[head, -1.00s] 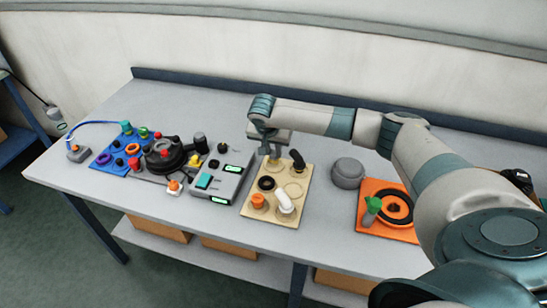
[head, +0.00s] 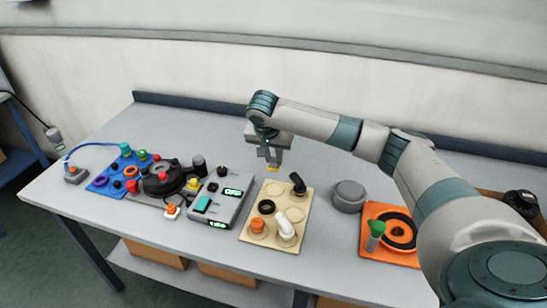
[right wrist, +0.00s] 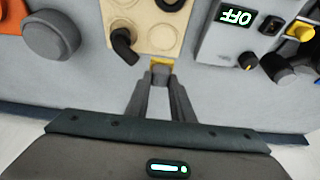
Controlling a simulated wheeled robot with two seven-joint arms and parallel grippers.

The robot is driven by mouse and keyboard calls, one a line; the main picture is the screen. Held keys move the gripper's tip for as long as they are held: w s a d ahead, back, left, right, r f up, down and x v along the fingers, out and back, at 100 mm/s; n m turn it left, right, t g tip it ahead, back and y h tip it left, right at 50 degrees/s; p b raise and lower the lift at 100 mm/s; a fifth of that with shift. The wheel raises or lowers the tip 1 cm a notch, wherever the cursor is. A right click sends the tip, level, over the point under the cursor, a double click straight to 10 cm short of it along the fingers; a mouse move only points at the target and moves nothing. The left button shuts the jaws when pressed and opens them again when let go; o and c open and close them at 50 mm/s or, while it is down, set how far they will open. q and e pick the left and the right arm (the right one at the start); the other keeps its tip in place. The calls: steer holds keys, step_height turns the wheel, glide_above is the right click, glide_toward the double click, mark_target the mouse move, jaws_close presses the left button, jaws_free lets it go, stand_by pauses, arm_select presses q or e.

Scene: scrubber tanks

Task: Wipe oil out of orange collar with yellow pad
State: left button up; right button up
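My right gripper (head: 273,164) is above the far edge of the beige board (head: 277,190). Its fingers are shut on a small grey piece with the yellow pad (head: 272,168) at its end. The pad also shows at the fingertips (right wrist: 161,62) in the right wrist view, clear of the board. The orange collar (head: 257,224) sits upright at the board's near left corner, apart from the pad. Oil inside it is too small to tell. My left gripper is not in view.
The board also holds a black elbow (head: 298,182), a black ring (head: 266,206) and a white elbow (head: 286,228). A grey control box (head: 221,192) stands left. A grey round knob (head: 349,196) and an orange plate (head: 375,250) stand right.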

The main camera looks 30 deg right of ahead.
steer(key=c, duration=0.3)
steer(key=shift+a+r, duration=0.1)
steer(key=shift+a, duration=0.45)
arm_select(q)
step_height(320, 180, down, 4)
steer(key=b, duration=0.4)
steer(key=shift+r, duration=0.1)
arm_select(e)
steer(key=s+a+r+n+y, duration=0.1)
steer(key=s+a+n, duration=0.2)
steer(key=a, duration=0.3)
steer(key=s+a+r+n+t+y, duration=0.1)
steer(key=s+a+r+n, duration=0.1)
steer(key=s+a, duration=0.4)
steer(key=s+a+r+n+y, duration=0.1)
steer(key=s+a+n, duration=0.3)
steer(key=a, duration=0.4)
steer(key=shift+s+a+r+n+t, duration=0.2)
steer(key=shift+s+a+n+t, duration=0.1)
steer(key=shift+n, duration=0.2)
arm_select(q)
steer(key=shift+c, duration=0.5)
arm_select(e)
steer(key=shift+w, duration=0.1)
